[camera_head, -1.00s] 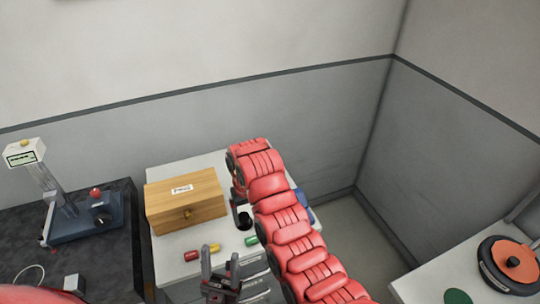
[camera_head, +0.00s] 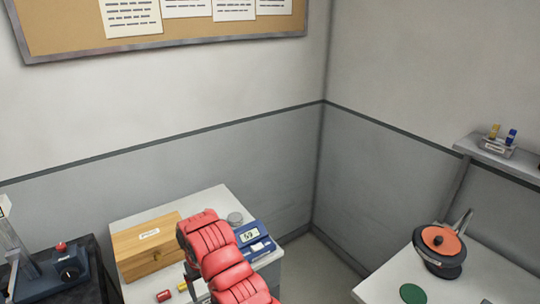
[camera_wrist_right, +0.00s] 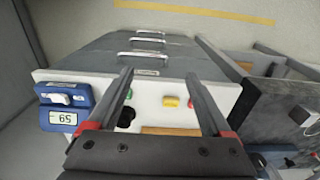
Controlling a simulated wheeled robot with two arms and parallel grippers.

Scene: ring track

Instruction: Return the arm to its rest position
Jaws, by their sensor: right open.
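My right arm (camera_head: 222,258) is red and segmented and stands up in front of the white bench in the head view. Its gripper is mostly hidden at the bottom there. My left gripper is in neither view.
On the bench stand a wooden box (camera_head: 150,252) and a blue scale (camera_head: 255,240). A red capsule (camera_head: 163,296) and a yellow capsule (camera_wrist_right: 171,101) lie near the bench front. Drawers (camera_wrist_right: 130,55) with handles are below. A side table (camera_head: 385,288) holds an orange-topped device (camera_head: 440,250).

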